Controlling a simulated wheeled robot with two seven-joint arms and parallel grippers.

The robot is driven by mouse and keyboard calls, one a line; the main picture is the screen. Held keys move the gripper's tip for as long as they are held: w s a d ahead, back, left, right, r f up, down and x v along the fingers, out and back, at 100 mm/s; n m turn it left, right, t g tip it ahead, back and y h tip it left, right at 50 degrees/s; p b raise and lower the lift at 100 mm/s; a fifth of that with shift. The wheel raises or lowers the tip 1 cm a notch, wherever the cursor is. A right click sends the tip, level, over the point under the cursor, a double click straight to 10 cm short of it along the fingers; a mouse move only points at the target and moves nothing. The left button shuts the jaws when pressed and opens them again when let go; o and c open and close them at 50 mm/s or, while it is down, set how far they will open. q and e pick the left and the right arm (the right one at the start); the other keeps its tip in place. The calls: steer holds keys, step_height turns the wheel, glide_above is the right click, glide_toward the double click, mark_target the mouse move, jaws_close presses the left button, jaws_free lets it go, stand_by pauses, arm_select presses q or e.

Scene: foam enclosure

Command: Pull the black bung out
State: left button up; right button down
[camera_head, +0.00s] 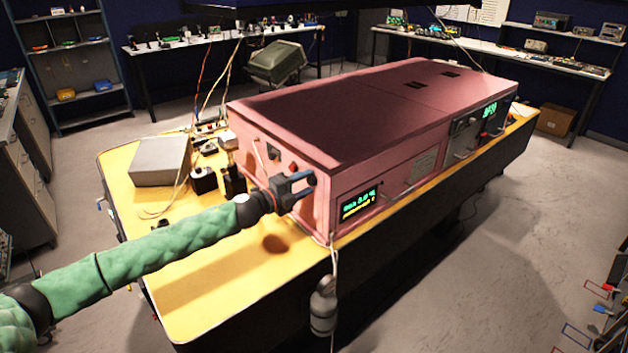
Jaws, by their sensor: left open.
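The pink foam enclosure (385,110) stands on a yellow-topped bench. A small dark square (274,154) shows on its near left end face, with a pale rod-like piece beside it. I cannot tell whether this square is the black bung, and no other bung is clearly visible. My left gripper (308,186) is in front of that end face, below and right of the square. Its fingers are apart and point right, with nothing visible between them. It hides part of the end face. My right gripper is not in view.
On the yellow bench top (200,305) stand a grey box (160,161) and small black devices (204,180) with loose cables. A grey cylinder (323,306) hangs by a cord at the bench's front edge. The floor at right is mostly clear.

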arm_select(q)
steer(key=shift+c, duration=0.3)
steer(key=c, duration=0.7)
jaws_close()
steer(key=shift+s+a+p, duration=0.35)
steer(key=shift+a, duration=0.15)
steer(key=v, duration=0.4)
steer(key=shift+s+a+p, duration=0.2)
steer(key=shift+a+p, duration=0.15)
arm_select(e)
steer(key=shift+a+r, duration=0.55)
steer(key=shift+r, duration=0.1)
arm_select(q)
steer(key=shift+s+r, duration=0.1)
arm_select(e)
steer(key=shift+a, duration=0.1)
